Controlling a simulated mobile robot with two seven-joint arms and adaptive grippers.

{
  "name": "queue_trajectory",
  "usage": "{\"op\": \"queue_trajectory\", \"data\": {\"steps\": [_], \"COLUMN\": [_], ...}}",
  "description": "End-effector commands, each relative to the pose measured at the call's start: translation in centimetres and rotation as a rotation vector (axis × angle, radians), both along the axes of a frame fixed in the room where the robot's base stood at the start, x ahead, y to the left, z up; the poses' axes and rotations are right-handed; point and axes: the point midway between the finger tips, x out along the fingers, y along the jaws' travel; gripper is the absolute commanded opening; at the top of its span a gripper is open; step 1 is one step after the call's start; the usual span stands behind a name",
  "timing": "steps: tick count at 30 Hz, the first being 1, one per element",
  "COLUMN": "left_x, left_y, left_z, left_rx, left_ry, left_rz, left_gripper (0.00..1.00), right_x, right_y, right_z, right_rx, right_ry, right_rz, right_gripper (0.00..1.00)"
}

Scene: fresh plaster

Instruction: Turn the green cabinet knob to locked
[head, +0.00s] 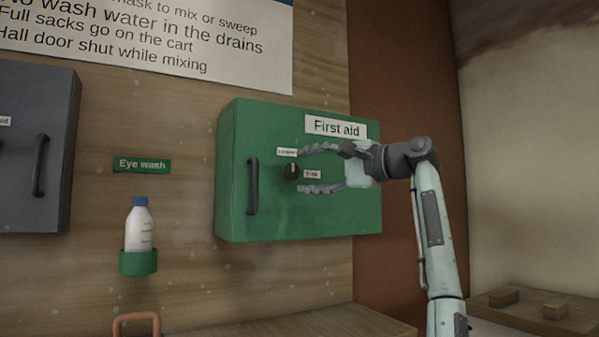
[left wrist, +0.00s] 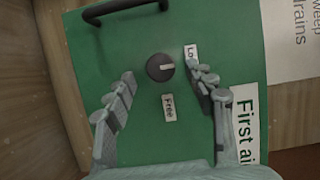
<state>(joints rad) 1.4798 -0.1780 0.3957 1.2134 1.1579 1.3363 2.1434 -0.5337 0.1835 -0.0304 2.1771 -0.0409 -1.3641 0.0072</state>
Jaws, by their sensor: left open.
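The green first aid cabinet (head: 330,215) hangs on the wall. Its round dark knob (head: 291,171) has a pale mark that points roughly up in the head view, nearer the upper label (head: 287,152) than the Free label (head: 312,174). In the left wrist view the knob (left wrist: 160,67) lies between the fingertips, its mark pointing right; a finger partly covers the label starting "Lo" (left wrist: 190,52). My left gripper (head: 301,170) is open, one finger above and one below the knob, with gaps visible on both sides. My right gripper is not in view.
A dark handle (head: 252,186) stands left of the knob on the cabinet door. A grey cabinet (head: 45,190) and an eye wash bottle (head: 139,228) in a green holder are further left. A wooden surface (head: 330,322) lies below.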

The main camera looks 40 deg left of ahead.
Motion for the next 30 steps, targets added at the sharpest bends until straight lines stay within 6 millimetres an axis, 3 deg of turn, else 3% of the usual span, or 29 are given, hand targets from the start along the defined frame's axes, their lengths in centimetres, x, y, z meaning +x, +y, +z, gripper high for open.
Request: {"op": "queue_trajectory", "data": {"steps": [6, 12, 18, 30], "left_x": [0.7, 0.9, 1.0, 1.0], "left_y": [-4.9, -7.8, -8.7, -8.7], "left_z": [0.0, 0.1, 0.1, 0.1], "left_rx": [0.001, 0.001, 0.001, 0.001], "left_ry": [0.002, 0.000, -0.001, -0.001], "left_rz": [-0.005, -0.002, -0.001, -0.001], "left_gripper": [0.55, 0.55, 0.55, 0.55], "right_x": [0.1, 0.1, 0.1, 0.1], "right_y": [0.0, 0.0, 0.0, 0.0], "right_z": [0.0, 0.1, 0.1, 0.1], "right_rx": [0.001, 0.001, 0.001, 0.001], "right_ry": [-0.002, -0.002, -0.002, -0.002], "right_rz": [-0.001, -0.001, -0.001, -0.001], "right_gripper": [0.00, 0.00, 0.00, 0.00]}}
